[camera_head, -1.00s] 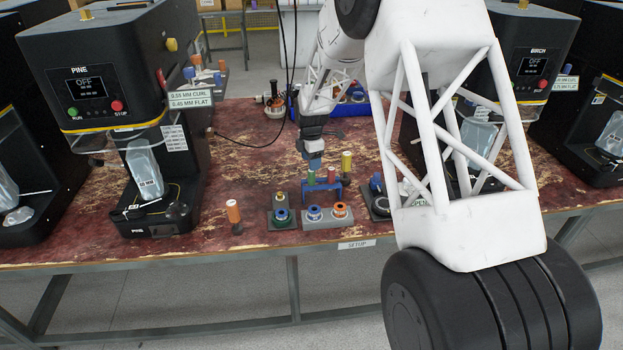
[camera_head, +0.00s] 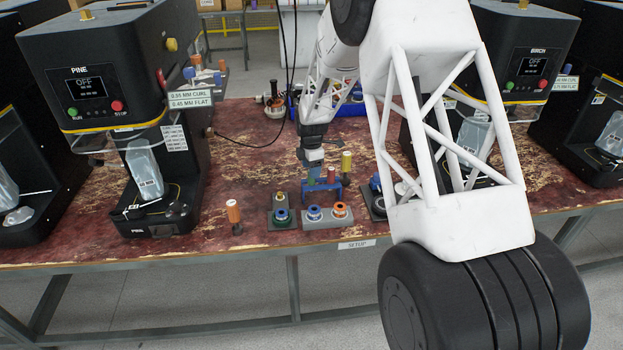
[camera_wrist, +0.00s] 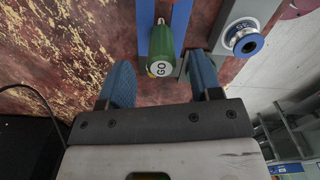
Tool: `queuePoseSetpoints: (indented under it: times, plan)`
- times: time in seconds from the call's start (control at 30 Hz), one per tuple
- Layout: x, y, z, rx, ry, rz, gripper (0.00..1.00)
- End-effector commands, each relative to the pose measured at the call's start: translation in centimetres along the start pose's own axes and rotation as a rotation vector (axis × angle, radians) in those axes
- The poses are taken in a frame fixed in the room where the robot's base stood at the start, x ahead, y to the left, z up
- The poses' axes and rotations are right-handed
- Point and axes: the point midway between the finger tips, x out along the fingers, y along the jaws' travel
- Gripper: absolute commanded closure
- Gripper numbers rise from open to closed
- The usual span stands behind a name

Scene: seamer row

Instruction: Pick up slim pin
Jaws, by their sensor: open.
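Which piece is the slim pin I cannot tell for sure. A green-handled pin marked GO (camera_wrist: 162,52) stands in a blue rack (camera_wrist: 182,18) in the wrist view. In the head view the blue rack (camera_head: 322,194) also holds a red-handled piece (camera_head: 331,175); the green handle is mostly hidden there by my gripper. My gripper (camera_wrist: 160,80) is open, its two blue fingers on either side of the green handle's end, with nothing held. In the head view my gripper (camera_head: 314,168) hangs over the rack.
An orange-topped pin (camera_head: 233,213) stands alone to the left. A yellow-topped piece (camera_head: 346,163) stands behind the rack. Grey blocks with coloured rings (camera_head: 326,222) stand in front. The PINE machine (camera_head: 110,80) is at left, the BIRCH machine (camera_head: 525,75) at right.

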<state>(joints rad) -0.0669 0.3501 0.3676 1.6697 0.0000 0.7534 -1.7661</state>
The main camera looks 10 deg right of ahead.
Motion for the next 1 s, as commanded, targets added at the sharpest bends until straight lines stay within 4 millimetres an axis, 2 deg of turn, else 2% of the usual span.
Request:
queuePoseSetpoints:
  times: [0.4, 1.0]
  plan:
    - [4.2, -0.2, 0.1, 0.000, 0.000, -0.002, 0.42]
    - [4.5, -0.2, 0.1, 0.000, 0.000, -0.001, 0.42]
